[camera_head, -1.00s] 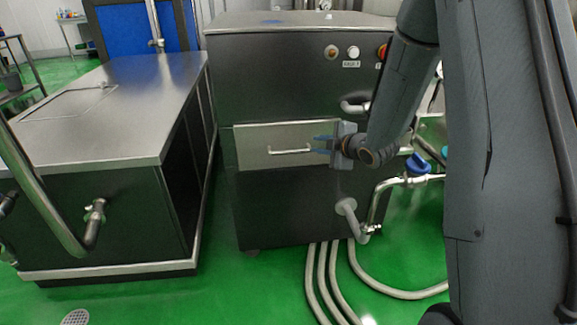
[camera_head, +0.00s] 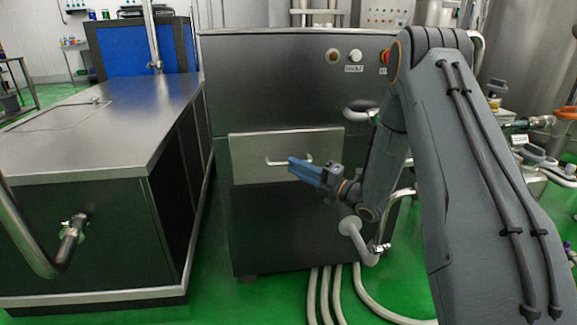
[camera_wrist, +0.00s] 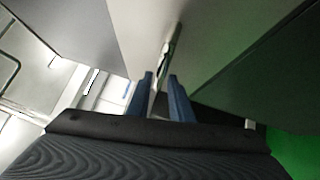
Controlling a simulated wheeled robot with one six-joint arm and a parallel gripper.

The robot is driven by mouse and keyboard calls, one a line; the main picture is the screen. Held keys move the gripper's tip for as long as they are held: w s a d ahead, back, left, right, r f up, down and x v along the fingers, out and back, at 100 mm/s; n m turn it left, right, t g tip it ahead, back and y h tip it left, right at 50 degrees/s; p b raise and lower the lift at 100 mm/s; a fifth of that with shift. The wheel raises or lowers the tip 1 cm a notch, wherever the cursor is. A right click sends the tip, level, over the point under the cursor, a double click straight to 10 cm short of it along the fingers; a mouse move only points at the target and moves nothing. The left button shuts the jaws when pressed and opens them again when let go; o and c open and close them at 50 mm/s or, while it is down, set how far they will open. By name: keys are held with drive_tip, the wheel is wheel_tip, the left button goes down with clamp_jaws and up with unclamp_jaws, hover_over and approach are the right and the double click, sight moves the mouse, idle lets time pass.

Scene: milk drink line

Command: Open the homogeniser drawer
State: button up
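The homogeniser (camera_head: 290,85) is a dark steel cabinet in the middle of the head view. Its drawer (camera_head: 245,145) has a lighter steel front that looks flush with the cabinet. A thin horizontal bar handle (camera_head: 275,163) is on the drawer front. My gripper (camera_head: 292,166) has blue fingers, with their tips in front of the handle's right half. In the wrist view the fingers of my gripper (camera_wrist: 160,80) are apart. The handle (camera_wrist: 170,45) runs into the gap between them. Whether the fingers touch the bar is not clear.
A steel-topped bench (camera_head: 110,115) stands left of the homogeniser, with a narrow gap between. Pale hoses (camera_head: 325,295) lie on the green floor in front.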

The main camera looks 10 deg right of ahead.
sight(283, 141)
drive_tip(key=shift+x, duration=1.7)
clamp_jaws()
